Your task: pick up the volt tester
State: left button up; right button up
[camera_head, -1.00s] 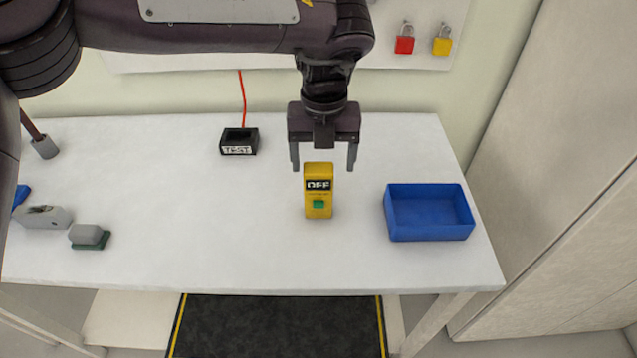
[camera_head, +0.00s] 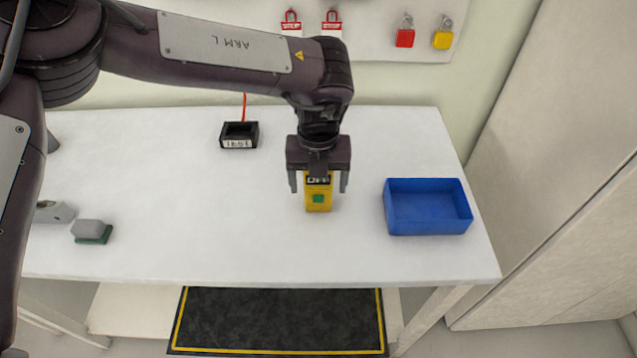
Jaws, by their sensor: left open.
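The volt tester (camera_head: 318,200) is a yellow block with a black display and a green button, on the white table right of the middle. My left gripper (camera_head: 318,186) is open, with one finger on each side of the tester's upper part. The gripper's body hides the tester's top edge. I cannot tell whether the fingers touch it. My right gripper does not show.
A blue open bin (camera_head: 428,209) stands to the right on the table (camera_head: 230,230). A black TEST cradle (camera_head: 239,135) with a red cord lies behind left. A grey and green block (camera_head: 92,231) is at the left. Padlocks (camera_head: 405,38) hang on the back board.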

pick_arm(q)
jog(key=shift+c, duration=0.2)
jog(key=c, duration=1.1)
jog(key=shift+r, duration=0.15)
jog(key=shift+w+r, duration=0.1)
jog(key=shift+r, duration=0.45)
notch_tip(320, 180, up, 19)
jog(key=shift+f, duration=0.1)
jog(key=shift+f, duration=0.1)
